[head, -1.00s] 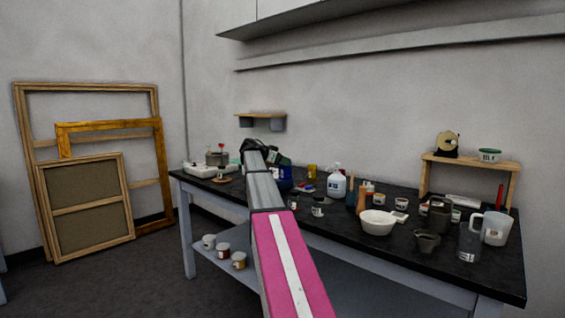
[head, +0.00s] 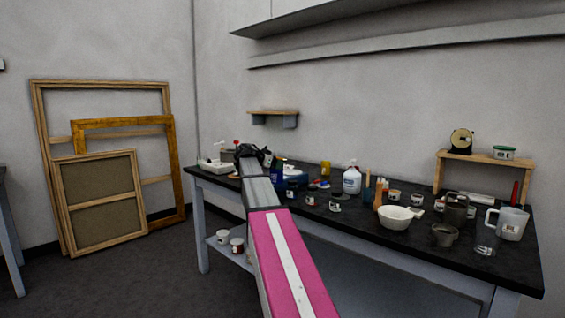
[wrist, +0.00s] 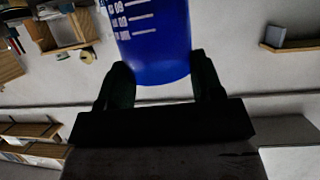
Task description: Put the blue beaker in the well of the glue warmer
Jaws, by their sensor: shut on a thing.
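The blue beaker (wrist: 155,40), with white graduation marks, fills the top middle of the wrist view. My gripper (wrist: 163,82) is shut on it, one dark finger on each side. In the head view my gripper (head: 252,152) is at the far end of my outstretched arm, over the left part of the bench. A white unit (head: 213,166) at the bench's left end looks like the glue warmer. It is just left of my gripper. Its well is too small to make out, and my arm hides part of the bench beside it.
A small wall shelf (head: 273,113) is above the left part. Wooden frames (head: 105,165) lean on the left wall. The floor before them is clear.

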